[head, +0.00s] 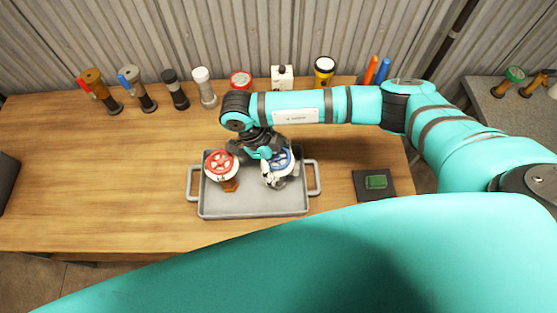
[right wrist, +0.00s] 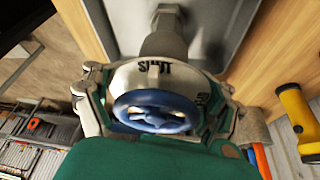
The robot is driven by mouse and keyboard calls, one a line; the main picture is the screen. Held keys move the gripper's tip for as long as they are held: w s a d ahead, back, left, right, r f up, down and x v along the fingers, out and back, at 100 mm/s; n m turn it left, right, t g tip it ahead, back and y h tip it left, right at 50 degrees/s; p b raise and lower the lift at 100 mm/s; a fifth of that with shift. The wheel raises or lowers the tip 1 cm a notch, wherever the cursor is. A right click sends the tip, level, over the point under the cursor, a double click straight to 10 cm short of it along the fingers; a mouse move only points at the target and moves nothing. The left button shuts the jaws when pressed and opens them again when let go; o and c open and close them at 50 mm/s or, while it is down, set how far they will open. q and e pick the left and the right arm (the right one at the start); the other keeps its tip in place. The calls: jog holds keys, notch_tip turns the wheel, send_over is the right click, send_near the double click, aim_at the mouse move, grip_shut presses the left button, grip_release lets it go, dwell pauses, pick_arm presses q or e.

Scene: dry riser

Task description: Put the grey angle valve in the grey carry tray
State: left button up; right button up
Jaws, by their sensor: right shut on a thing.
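The grey angle valve (right wrist: 160,40) has a blue handwheel (right wrist: 155,110) over a white disc lettered "SHUT". In the head view the valve (head: 284,173) is over the right half of the grey carry tray (head: 245,205). My right gripper (head: 268,160) is shut on it, with fingers on both sides of the disc in the right wrist view. The valve's lower end points toward the tray floor; I cannot tell whether it touches. A brass valve with a red handwheel (head: 221,164) stands in the tray's left half. My left gripper is not in view.
Along the back edge stand a brass branch with red lever (head: 97,86), a grey one with blue lever (head: 140,88), several fittings and a yellow torch (head: 324,70). A black pad with a green device (head: 375,183) lies right of the tray.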

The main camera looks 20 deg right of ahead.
jog(key=shift+f, duration=0.1)
jog(key=o, duration=1.7)
jog(key=shift+r, duration=0.25)
jog(key=shift+w+a+r, duration=0.15)
jog(key=shift+a+r, duration=0.05)
jog(key=shift+r, duration=0.1)
jog(key=b+v, duration=0.2)
jog(key=v, duration=0.7)
jog(key=shift+w+r+b, duration=0.1)
jog(key=shift+r+b, duration=0.25)
jog(key=shift+b, duration=0.05)
jog(key=shift+a+r, duration=0.25)
jog(key=shift+r, duration=0.4)
